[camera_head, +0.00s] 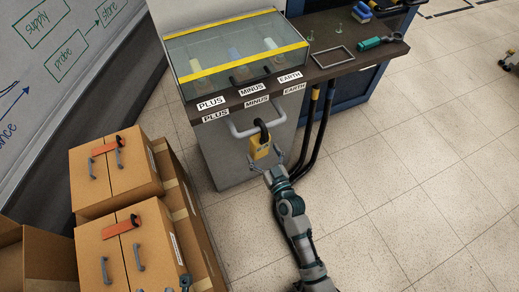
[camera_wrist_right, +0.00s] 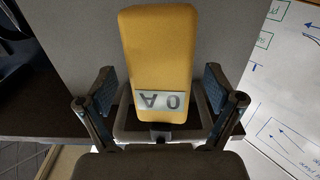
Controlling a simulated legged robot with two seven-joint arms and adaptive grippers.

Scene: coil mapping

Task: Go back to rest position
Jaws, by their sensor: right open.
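A yellow clamp meter (camera_head: 259,146) hangs by its black loop on the grey handle (camera_head: 240,132) of the cabinet front. In the right wrist view the meter (camera_wrist_right: 160,60) shows a display reading "0 A", upside down. My right gripper (camera_head: 272,166) is just below the meter in the head view. In the right wrist view my right gripper (camera_wrist_right: 160,105) has its fingers spread on either side of the meter's lower end, with gaps to it. A small grey part at the bottom edge of the head view looks like the tip of my left gripper (camera_head: 185,283); its jaws are too small to read.
A glass case (camera_head: 240,52) with yellow edges stands on the dark counter (camera_head: 335,35), above PLUS, MINUS and EARTH labels. Black cables (camera_head: 318,125) hang beside the cabinet. Cardboard boxes (camera_head: 115,170) stand at left, near a whiteboard (camera_head: 60,60).

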